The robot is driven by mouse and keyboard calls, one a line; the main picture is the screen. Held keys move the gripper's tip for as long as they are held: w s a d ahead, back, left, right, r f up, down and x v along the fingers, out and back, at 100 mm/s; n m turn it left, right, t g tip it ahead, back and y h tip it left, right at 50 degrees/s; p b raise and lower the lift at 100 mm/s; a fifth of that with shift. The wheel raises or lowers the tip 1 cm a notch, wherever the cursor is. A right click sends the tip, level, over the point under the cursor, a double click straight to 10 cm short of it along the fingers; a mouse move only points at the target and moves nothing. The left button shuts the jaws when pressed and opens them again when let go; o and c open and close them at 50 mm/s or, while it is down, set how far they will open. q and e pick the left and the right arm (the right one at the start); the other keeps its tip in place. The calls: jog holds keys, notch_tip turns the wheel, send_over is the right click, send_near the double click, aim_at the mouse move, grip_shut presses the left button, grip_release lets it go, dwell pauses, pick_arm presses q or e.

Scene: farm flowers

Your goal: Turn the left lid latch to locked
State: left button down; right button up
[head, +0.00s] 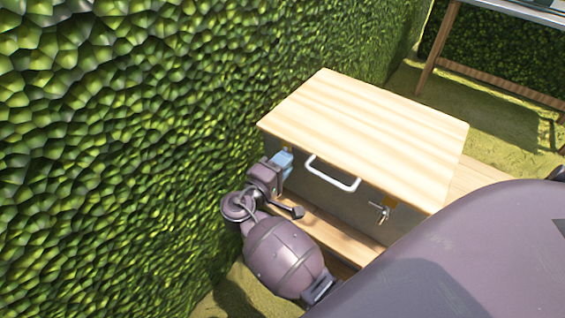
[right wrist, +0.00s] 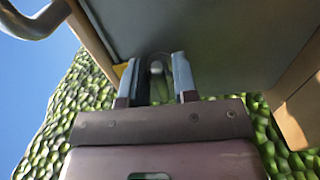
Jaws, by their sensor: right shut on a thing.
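The box has a pale wooden lid (head: 365,125), which lies shut on its grey front (head: 325,190). My right gripper (head: 285,163) is at the left end of that front, just under the lid edge. It hides the left latch in the head view. In the right wrist view, my right gripper (right wrist: 157,78) is shut on the grey left latch (right wrist: 157,70), which stands between its two fingers. A bit of yellow (right wrist: 121,69) shows beside the left finger. I cannot tell whether the latch is locked. My left gripper is not in view.
A white handle (head: 333,175) is in the middle of the box front. A right latch (head: 380,211) with a yellow plate sits towards the right end. A green hedge (head: 130,130) rises close on the left. A wooden-legged table (head: 437,50) stands at the back right.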

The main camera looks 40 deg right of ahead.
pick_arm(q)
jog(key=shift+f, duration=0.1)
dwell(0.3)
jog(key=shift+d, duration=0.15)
pick_arm(e)
jog(key=o, duration=0.7)
